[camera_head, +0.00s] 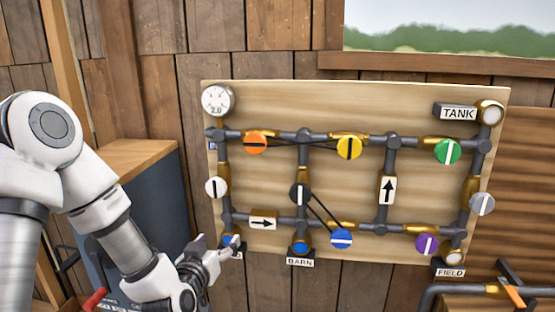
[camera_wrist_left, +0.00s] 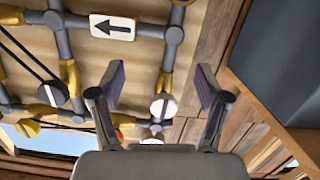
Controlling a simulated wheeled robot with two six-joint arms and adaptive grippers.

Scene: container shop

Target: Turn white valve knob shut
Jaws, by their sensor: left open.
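The white valve knob (camera_head: 217,187) sits on the vertical pipe at the left edge of the pipe board. Its dark bar looks upright, in line with that pipe. My left gripper (camera_head: 232,246) is open and empty below the knob, near the board's lower left corner, and apart from the knob. In the left wrist view the picture is turned over, and the white knob (camera_wrist_left: 163,108) shows between the two spread fingers of the left gripper (camera_wrist_left: 160,78), farther off. My right gripper is not in view.
The wooden board (camera_head: 340,110) carries orange (camera_head: 255,143), yellow (camera_head: 349,147), green (camera_head: 447,152), blue (camera_head: 341,238), purple (camera_head: 427,243), black (camera_head: 300,194) and grey (camera_head: 482,203) knobs. A gauge (camera_head: 216,101) sits above the white knob. A dark cabinet (camera_head: 155,215) stands left of the board.

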